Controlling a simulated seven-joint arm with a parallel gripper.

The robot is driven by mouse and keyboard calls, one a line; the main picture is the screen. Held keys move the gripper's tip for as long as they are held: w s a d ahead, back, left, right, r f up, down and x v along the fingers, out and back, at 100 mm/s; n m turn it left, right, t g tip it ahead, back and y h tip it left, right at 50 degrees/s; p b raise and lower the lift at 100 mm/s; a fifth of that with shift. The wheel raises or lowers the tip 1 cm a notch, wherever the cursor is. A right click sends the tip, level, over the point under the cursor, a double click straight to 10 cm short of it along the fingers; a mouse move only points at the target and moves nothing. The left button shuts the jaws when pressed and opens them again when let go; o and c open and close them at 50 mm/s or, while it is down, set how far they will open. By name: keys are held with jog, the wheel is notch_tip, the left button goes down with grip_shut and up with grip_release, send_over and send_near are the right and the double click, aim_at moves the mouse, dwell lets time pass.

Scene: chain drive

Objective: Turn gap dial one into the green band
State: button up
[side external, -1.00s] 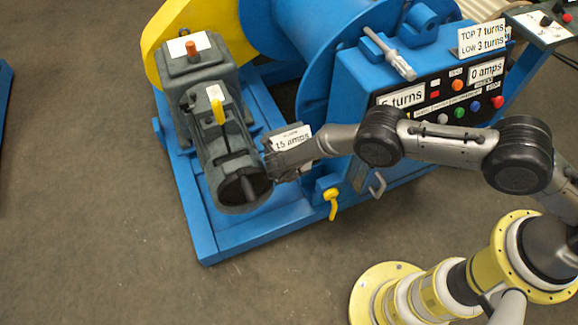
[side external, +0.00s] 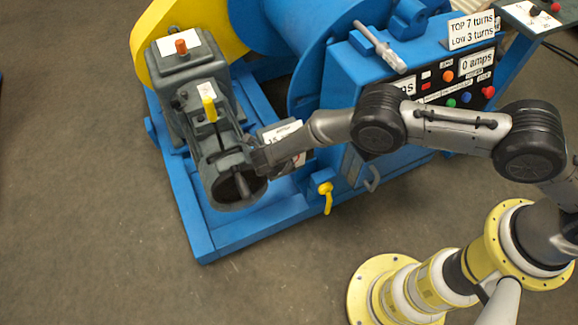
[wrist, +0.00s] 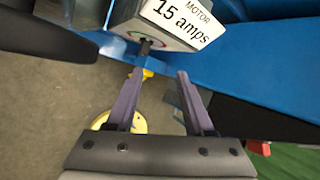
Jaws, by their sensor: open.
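In the wrist view, a box with a white "MOTOR 15 amps" sign (wrist: 178,18) has a small round dial face (wrist: 131,37) with traces of red and green on its underside. A short dark knob (wrist: 145,46) stands out from it. No label shows whether this is gap dial one, and its pointer is too small to read. My gripper (wrist: 159,73) is open, with the knob just beyond the fingertips, nearer the left finger. In the side external view my gripper (side external: 262,158) is beside the grey motor's front end, where it partly hides the box.
The grey motor (side external: 212,145) with a yellow lever (side external: 209,108) is close to my gripper's left. The blue frame (side external: 230,236) runs below. A yellow-handled valve (side external: 327,195) is at its front. A blue control panel (side external: 430,85) with buttons stands behind my arm.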

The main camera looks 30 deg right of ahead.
jog(key=w+d+n+t+h, duration=0.2)
jog(key=d+n+t+h, duration=0.25)
jog(key=n, duration=0.65)
jog(key=s+a+f+n+t+y, duration=0.1)
jog(key=s+f+n+t+y, duration=1.05)
jog(key=n, duration=1.35)
jog(key=w+f+g+h, duration=0.2)
jog(key=w+g, duration=0.1)
jog(key=w, duration=0.9)
jog(key=shift+w, duration=0.25)
jog(key=shift+f, duration=0.1)
jog(key=shift+c, duration=0.3)
grip_shut()
